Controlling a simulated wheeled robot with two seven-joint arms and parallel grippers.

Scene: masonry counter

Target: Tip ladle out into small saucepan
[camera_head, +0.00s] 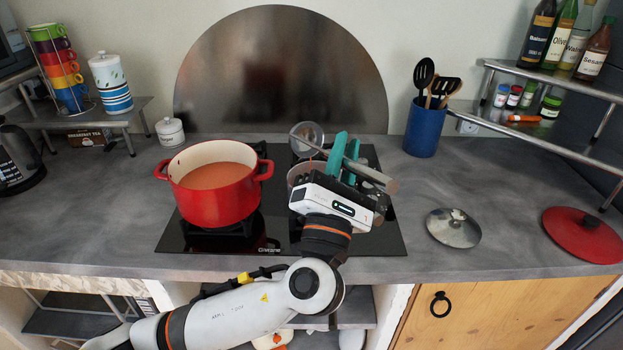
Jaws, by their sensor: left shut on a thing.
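The ladle has a shiny metal bowl (307,138) and a handle (372,174) slanting down to the right. My left gripper (345,153), with teal fingers, is shut on the ladle's handle. The bowl is tilted above the small saucepan (296,176), which stands on the hob's right side and is partly hidden by my gripper. A thin reddish streak shows just under the bowl, over the saucepan. The saucepan's contents are mostly hidden. My right gripper is out of view.
A large red pot (216,200) of orange-red soup stands on the black hob (285,238), left of the saucepan. A metal lid (453,229) and a red lid (583,236) lie on the right counter. A blue utensil holder (421,130) stands behind.

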